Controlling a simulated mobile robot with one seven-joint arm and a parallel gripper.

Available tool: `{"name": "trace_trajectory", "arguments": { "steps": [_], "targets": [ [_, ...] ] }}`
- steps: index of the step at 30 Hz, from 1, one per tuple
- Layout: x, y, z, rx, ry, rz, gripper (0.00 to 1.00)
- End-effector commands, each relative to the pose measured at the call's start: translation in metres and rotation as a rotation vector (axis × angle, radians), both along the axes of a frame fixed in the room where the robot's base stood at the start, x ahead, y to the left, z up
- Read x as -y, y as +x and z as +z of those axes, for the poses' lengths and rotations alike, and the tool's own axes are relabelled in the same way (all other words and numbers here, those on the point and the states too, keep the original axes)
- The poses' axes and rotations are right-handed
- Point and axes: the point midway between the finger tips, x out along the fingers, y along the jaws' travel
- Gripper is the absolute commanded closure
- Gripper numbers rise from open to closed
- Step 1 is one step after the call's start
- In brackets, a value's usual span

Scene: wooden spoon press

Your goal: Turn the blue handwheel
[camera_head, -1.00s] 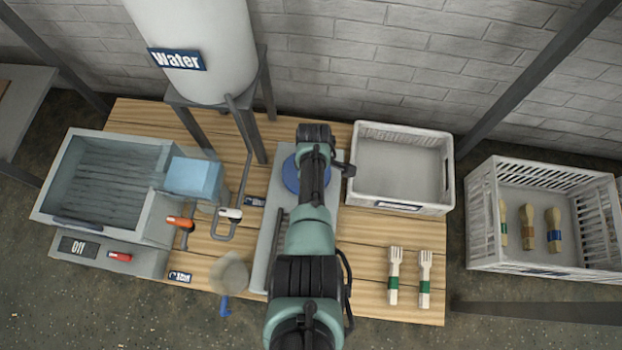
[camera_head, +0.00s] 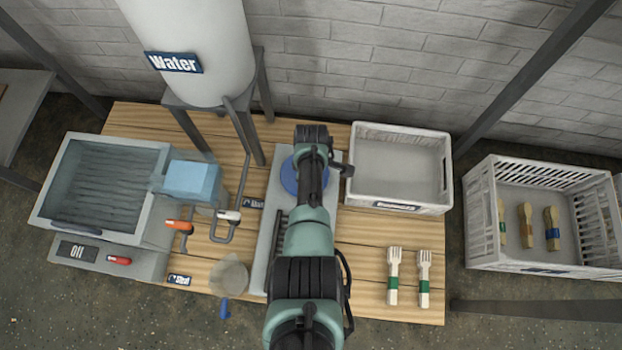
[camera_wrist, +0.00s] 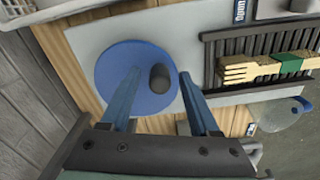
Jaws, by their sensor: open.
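The blue handwheel (camera_wrist: 120,80) is a flat disc with a dark upright knob (camera_wrist: 159,77) near its edge, seen in the wrist view. In the head view only part of the handwheel (camera_head: 289,176) shows, beside and under my arm. My gripper (camera_wrist: 158,82) is open, with its two blue fingers pointing over the disc and the knob lying between the fingertips in the picture. I cannot tell whether either finger touches the knob. In the head view my arm hides the gripper's fingers.
A dark slotted rack (camera_wrist: 262,45) with forks bundled by a green band (camera_wrist: 268,68) is beside the handwheel. A white crate (camera_head: 356,172) stands right of the press, near two loose forks (camera_head: 394,275). A water tank (camera_head: 200,50) stands behind at the left.

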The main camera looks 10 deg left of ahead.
Motion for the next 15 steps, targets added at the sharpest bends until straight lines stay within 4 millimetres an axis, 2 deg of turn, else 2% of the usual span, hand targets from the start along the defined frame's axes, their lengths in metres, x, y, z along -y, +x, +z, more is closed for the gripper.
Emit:
{"name": "trace_trajectory", "arguments": {
  "steps": [5,15],
  "targets": [
    [0.000,0.000,0.024,0.002,-0.001,-0.001,0.38],
    [0.000,0.001,0.093,0.003,0.001,0.000,0.38]
  ]
}}
